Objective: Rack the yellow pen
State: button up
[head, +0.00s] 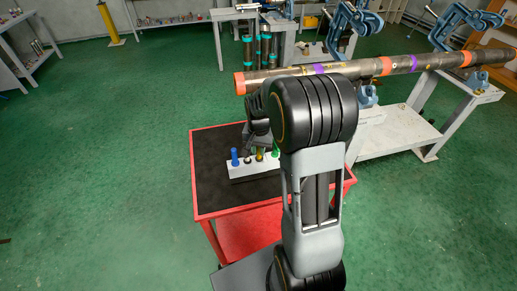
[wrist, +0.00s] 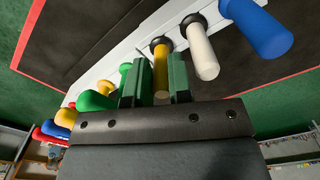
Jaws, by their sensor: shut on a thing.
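The yellow pen (wrist: 160,72) is between the two green fingers of my gripper (wrist: 163,80) in the wrist view, and my gripper is shut on it. Its far end meets the white rack (wrist: 109,55), in line with the other pens; I cannot tell how deep it sits. In the head view the yellow pen (head: 259,156) shows small below my gripper (head: 258,140), at the white rack (head: 240,171). My arm hides the rack's right end there.
In the wrist view a white pen (wrist: 201,55) and a blue pen (wrist: 259,27) stand right of the yellow one. A green pen (wrist: 94,101) and several coloured pieces are at left. The rack is on a red-edged table (head: 210,205). A long pipe (head: 400,64) lies behind.

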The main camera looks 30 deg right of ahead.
jog(key=o, duration=0.8)
jog(key=shift+o, duration=0.2)
notch_tip(320, 180, up, 14)
jog(key=shift+f, duration=0.15)
dwell(0.6)
jog(key=s+a+f+n+t, duration=0.1)
jog(key=s+a+n+t, duration=0.1)
jog(key=s, duration=0.5)
jog(key=s+a+f+n+t, duration=0.1)
jog(key=s+a+n, duration=0.4)
jog(key=s+a, duration=0.2)
jog(key=shift+s+n+t, duration=0.3)
jog(key=shift+s+t, duration=0.1)
jog(key=shift+s, duration=0.2)
